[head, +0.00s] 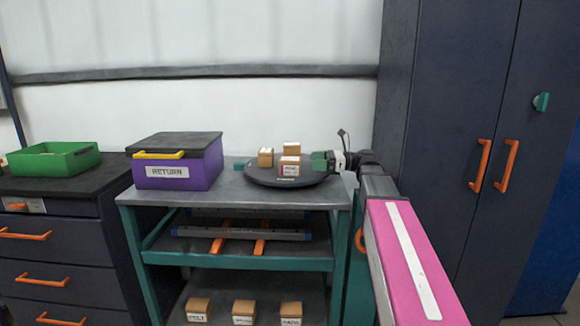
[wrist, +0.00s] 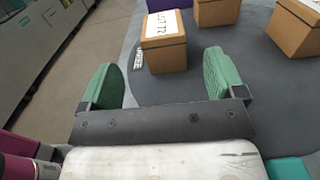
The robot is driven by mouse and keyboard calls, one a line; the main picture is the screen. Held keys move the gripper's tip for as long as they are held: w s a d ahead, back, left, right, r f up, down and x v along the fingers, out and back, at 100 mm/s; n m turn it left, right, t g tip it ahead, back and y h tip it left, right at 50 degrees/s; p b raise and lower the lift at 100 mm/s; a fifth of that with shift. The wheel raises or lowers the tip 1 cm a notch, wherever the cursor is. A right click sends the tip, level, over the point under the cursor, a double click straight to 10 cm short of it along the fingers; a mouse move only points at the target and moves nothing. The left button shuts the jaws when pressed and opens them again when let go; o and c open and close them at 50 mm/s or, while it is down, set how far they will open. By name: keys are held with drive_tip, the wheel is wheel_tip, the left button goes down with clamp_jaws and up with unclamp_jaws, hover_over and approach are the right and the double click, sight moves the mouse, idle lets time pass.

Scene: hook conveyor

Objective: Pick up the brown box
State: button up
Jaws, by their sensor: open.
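Three brown boxes stand on a round dark turntable (head: 262,178) on the teal-framed cart. One brown box (head: 289,170) with a white label is at the front, another (head: 265,158) is behind it to the left, and a third (head: 291,149) is at the back. My gripper (head: 320,161) is open and empty at the turntable's right side. In the wrist view, a labelled brown box (wrist: 164,53) stands just beyond the gap between my green fingertips (wrist: 161,72). Two other brown boxes, one at the top (wrist: 216,11) and one at right (wrist: 292,32), are farther off.
A purple bin marked RETURN (head: 176,172) with a dark lid stands left on the cart. Several small boxes (head: 243,309) sit on the bottom shelf. A green tray (head: 54,161) is on the left drawers. Tall dark cabinets (head: 450,110) stand at right.

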sight(290, 159)
drive_tip(key=a, duration=0.9)
drive_tip(key=shift+w+a+f, duration=0.1)
drive_tip(key=shift+w+a, duration=0.25)
drive_tip(key=c, duration=1.1)
